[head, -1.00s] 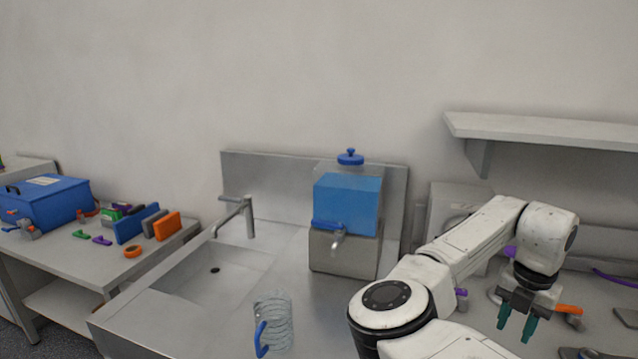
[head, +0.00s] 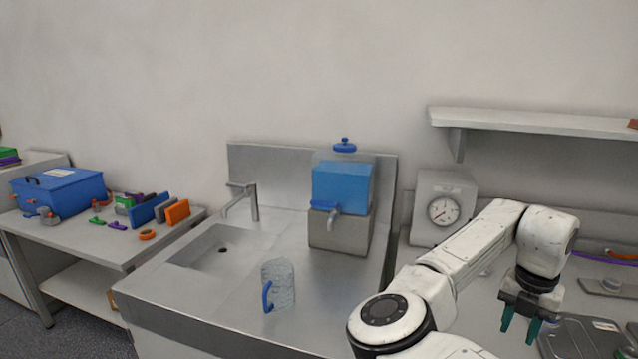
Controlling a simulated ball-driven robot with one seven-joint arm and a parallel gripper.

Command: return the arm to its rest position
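My arm (head: 464,255) is white with dark joints and reaches up from the bottom edge, bends at the elbow and hangs its wrist down at the right. My gripper (head: 520,328) has two green fingertips that point down with a gap between them. It is open, and nothing shows between the fingers. It hangs in front of the right-hand bench, left of a dark tray (head: 582,340). How high it is above the bench is hard to tell.
A steel sink counter (head: 215,305) holds a clear mug (head: 281,283) with a blue handle and a blue water dispenser (head: 340,190). A dial scale (head: 443,211) stands behind my arm, under a wall shelf (head: 540,121). A blue toolbox (head: 62,190) sits far left.

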